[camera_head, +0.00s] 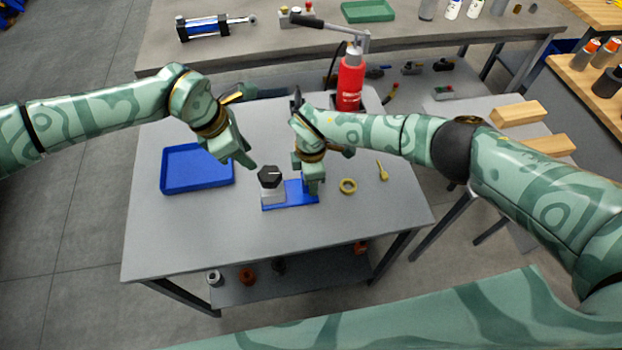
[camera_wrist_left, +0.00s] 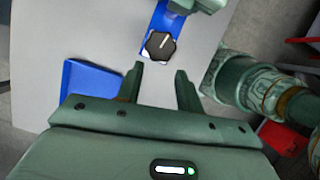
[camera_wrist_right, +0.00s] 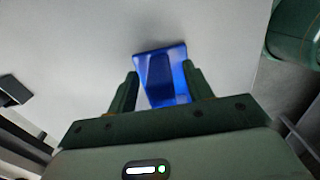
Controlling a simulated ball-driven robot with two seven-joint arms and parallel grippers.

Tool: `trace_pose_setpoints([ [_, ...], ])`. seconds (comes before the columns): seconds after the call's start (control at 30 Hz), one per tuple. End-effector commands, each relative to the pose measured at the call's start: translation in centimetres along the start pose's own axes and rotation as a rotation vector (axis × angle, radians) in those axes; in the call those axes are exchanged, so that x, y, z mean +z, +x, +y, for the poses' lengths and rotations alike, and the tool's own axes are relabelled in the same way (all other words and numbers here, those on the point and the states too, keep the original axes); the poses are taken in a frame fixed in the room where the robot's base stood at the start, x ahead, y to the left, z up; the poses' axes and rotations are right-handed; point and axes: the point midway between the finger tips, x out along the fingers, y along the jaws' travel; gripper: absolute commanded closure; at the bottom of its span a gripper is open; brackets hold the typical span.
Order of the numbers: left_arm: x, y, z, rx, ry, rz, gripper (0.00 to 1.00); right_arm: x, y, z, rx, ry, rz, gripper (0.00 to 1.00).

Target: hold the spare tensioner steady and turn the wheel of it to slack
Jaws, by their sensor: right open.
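The spare tensioner has a blue base (camera_head: 275,204), a grey block and a black faceted wheel (camera_head: 269,177) with a white line on top. It stands on the grey table. My left gripper (camera_head: 246,163) is open and empty, up and left of the wheel. In the left wrist view the wheel (camera_wrist_left: 160,45) lies just beyond the gap between the open fingertips (camera_wrist_left: 159,70). My right gripper (camera_head: 313,188) is over the right end of the base. In the right wrist view its open fingers (camera_wrist_right: 160,70) stand either side of the blue part (camera_wrist_right: 158,80); contact cannot be told.
A blue tray (camera_head: 197,168) lies left of the tensioner. A brass ring (camera_head: 348,186) and a small brass-coloured piece (camera_head: 382,171) lie to the right. A red bottle-shaped tool (camera_head: 350,80) stands at the table's back. The table's front is clear.

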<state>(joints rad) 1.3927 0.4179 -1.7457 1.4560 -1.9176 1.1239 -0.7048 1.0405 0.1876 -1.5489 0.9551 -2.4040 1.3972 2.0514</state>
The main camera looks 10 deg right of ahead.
Motion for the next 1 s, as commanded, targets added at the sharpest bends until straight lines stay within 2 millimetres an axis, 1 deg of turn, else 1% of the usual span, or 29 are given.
trace_pose_setpoints([
  [0.1, 0.0, 0.0, 0.0, 0.000, 0.000, 0.000, 0.64, 0.0, 1.2, 0.0, -0.001, 0.000, 0.000, 0.49],
  [0.2, 0.0, 0.0, 0.0, 0.000, 0.000, 0.000, 0.64, 0.0, 1.6, 0.0, 0.000, 0.000, 0.000, 0.49],
  [0.47, 0.0, 0.0, 0.0, 0.000, 0.000, 0.000, 0.64, 0.0, 1.7, 0.0, 0.001, -0.001, 0.000, 0.49],
  [0.57, 0.0, 0.0, 0.0, 0.000, 0.000, 0.000, 0.64, 0.0, 1.7, 0.0, 0.001, 0.000, 0.000, 0.74],
  [0.6, 0.0, 0.0, 0.0, 0.000, 0.000, 0.000, 0.64, 0.0, 1.7, 0.0, 0.000, 0.000, 0.000, 0.85],
  [0.67, 0.0, 0.0, 0.0, 0.000, 0.000, 0.000, 0.64, 0.0, 1.7, 0.0, 0.001, 0.000, 0.000, 1.00],
  [0.77, 0.0, 0.0, 0.0, 0.000, 0.000, 0.000, 0.64, 0.0, 1.7, 0.0, 0.001, 0.000, 0.000, 1.00],
  [0.8, 0.0, 0.0, 0.0, 0.000, 0.000, 0.000, 0.58, 0.0, 1.7, 0.0, 0.001, 0.000, 0.000, 1.00],
  [0.83, 0.0, 0.0, 0.0, 0.000, 0.000, -0.002, 0.50, 0.0, 1.7, 0.0, 0.001, 0.000, 0.000, 1.00],
  [0.87, 0.1, 0.1, -0.1, 0.000, 0.000, -0.006, 0.41, 0.0, 1.7, 0.0, 0.001, 0.000, 0.000, 1.00],
  [0.9, 0.2, 0.3, -0.2, 0.000, 0.000, -0.019, 0.30, 0.0, 1.7, 0.0, 0.001, 0.000, 0.000, 1.00],
  [0.97, 0.7, 1.0, -0.4, 0.002, 0.001, -0.061, 0.29, 0.0, 1.7, 0.0, 0.001, 0.000, 0.000, 1.00],
  [1.0, 1.2, 1.7, -0.7, 0.006, -0.001, -0.106, 0.29, 0.0, 1.7, 0.0, 0.001, 0.000, 0.000, 1.00],
])
